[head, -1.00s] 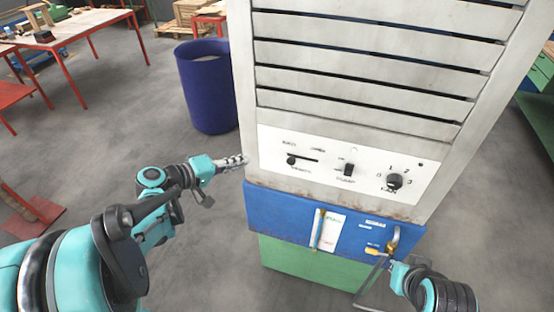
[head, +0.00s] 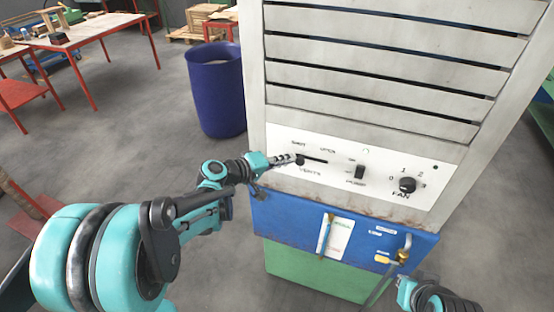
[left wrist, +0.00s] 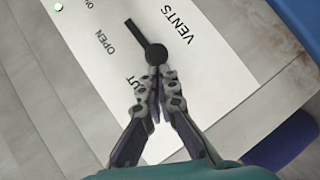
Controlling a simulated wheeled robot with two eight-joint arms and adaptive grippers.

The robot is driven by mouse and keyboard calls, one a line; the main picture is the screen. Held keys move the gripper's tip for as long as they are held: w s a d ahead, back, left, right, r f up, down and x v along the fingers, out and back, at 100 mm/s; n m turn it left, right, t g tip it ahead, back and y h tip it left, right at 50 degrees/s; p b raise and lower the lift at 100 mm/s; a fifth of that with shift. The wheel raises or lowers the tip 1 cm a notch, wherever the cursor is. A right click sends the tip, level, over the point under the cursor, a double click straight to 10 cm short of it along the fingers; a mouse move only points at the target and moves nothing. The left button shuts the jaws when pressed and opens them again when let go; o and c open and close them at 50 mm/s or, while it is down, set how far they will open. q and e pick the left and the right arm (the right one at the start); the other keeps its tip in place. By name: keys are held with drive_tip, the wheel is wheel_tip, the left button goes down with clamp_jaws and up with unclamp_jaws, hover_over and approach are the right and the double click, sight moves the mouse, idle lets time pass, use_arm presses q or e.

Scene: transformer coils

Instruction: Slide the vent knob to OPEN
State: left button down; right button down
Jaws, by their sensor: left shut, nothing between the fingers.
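The vent knob (head: 300,160) is a round black knob at the left, SHUT end of the dark VENTS slot (head: 318,161) on the white panel. In the left wrist view the knob (left wrist: 156,54) sits by the SHUT lettering, and the slot runs from it past the word OPEN (left wrist: 104,42). My left gripper (head: 287,159) is shut and empty, its fingertips at the knob's left side; the left wrist view shows the closed fingers (left wrist: 156,82) just below the knob. I cannot tell whether they touch it. My right arm is at the lower right; its fingers are unclear.
The power switch (head: 359,172) and fan dial (head: 407,185) are to the right on the same panel. Slats lie above, a blue section (head: 290,217) with brass fittings (head: 400,254) below. A blue bin (head: 217,95) stands behind left.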

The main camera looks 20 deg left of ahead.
use_arm(q)
drive_tip(key=shift+d, duration=0.1)
drive_tip(key=d, duration=0.6)
drive_tip(key=shift+s+d, duration=0.1)
drive_tip(key=shift+d, duration=0.15)
use_arm(e)
drive_tip(key=shift+r, duration=0.15)
